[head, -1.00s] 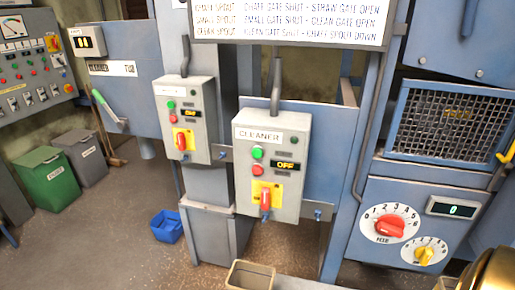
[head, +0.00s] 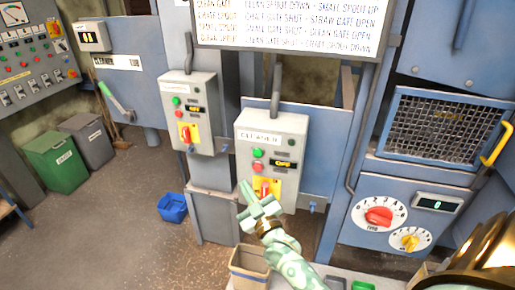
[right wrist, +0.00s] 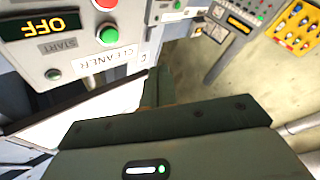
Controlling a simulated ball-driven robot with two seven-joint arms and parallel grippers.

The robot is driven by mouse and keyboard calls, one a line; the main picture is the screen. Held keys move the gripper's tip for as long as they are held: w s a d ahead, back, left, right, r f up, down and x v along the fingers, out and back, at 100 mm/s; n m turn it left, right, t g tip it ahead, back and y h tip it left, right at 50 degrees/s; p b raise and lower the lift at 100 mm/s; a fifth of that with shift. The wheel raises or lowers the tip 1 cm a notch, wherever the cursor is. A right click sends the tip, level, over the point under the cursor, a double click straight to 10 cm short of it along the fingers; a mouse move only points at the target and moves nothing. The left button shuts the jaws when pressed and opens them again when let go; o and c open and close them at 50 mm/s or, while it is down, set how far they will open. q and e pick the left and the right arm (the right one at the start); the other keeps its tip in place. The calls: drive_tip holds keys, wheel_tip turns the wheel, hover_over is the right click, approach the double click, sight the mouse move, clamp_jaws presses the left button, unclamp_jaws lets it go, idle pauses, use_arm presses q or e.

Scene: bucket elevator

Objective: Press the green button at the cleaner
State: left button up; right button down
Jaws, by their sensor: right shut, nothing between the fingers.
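The grey cleaner box (head: 296,126) hangs on a blue post and carries a CLEANER label. Its green button (head: 259,153) sits above a red button (head: 257,166), beside a display (head: 285,163) that reads OFF in the right wrist view. My right gripper (head: 246,189) is shut and empty. In the head view it lies below the green button, over the lower left of the box, and partly hides the red handle on its yellow plate. In the right wrist view its fingers (right wrist: 158,88) appear beside the label, apart from the green button (right wrist: 109,36). My left gripper is not in view.
A similar box (head: 189,90) hangs to the left. A beige bin (head: 249,264) stands below, and a blue bucket (head: 172,208) is on the floor. A feed panel with dials (head: 379,215) and a mesh guard (head: 440,127) are at the right.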

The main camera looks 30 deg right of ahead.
sight(257, 153)
wheel_tip(257, 153, up, 2)
drive_tip(key=shift+d+r, duration=0.1)
drive_tip(key=shift+d, duration=0.05)
drive_tip(key=shift+w+d+b, duration=0.9)
drive_tip(key=shift+w+d, duration=0.55)
drive_tip(key=shift+d, duration=0.25)
drive_tip(key=shift+w+d+b, duration=0.9)
drive_tip(key=shift+w+d, duration=0.55)
drive_tip(key=shift+d, duration=0.2)
drive_tip(key=shift+w+d, duration=0.1)
drive_tip(key=shift+w+d, duration=0.15)
drive_tip(key=shift+d, duration=0.1)
